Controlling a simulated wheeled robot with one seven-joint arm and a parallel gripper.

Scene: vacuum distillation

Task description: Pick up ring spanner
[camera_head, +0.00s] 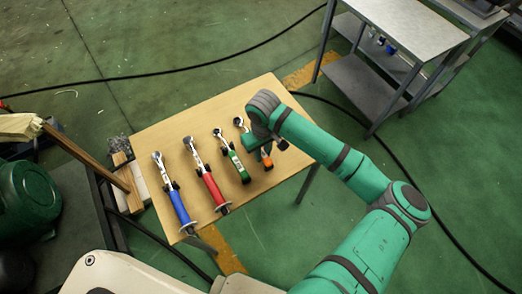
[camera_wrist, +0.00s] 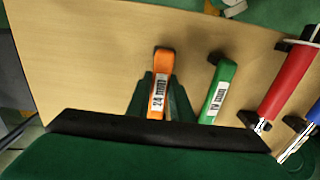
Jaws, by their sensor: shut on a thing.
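An orange-handled spanner (camera_head: 267,162) is at the right end of a row of tools on the wooden table. Its round metal head (camera_head: 239,122) shows to the left of my wrist, and my gripper hides the middle of the tool. In the wrist view its orange handle (camera_wrist: 161,70) carries a white label. My gripper (camera_wrist: 161,98) is shut on this handle, with one dark green finger on each side. In the head view my gripper (camera_head: 262,148) is low over the table. Whether the spanner touches the table I cannot tell.
A green-handled tool (camera_head: 235,160) lies close to the left of my gripper. Red (camera_head: 212,187) and blue (camera_head: 177,204) handled tools lie further left on the wooden table (camera_head: 172,132). A grey metal shelf unit (camera_head: 400,35) stands at the upper right.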

